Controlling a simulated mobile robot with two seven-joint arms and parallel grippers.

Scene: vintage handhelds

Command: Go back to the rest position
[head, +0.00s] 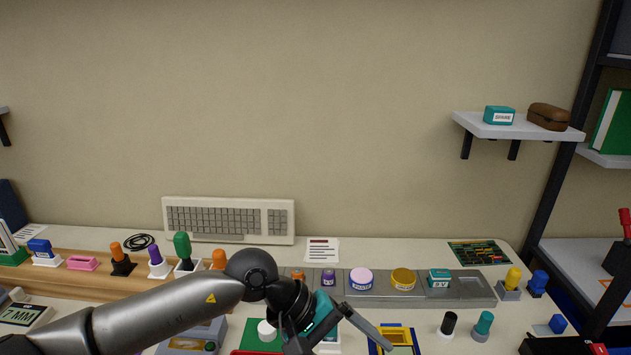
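My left arm comes in from the lower left and reaches over the front of the desk. My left gripper (344,345) is low in the middle of the head view, with its two fingers spread wide apart. A teal and white item shows between and behind the fingers; I see no finger closed on it. The fingertips are near the bottom edge of the picture. My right gripper does not show clearly anywhere in the view.
The desk holds a keyboard (228,220) against the wall, a grey tray (466,292) with round containers, and several coloured-handled stamps on the left. A blue and yellow item (398,337) lies beside the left gripper. A wall shelf (475,127) stands out at the upper right.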

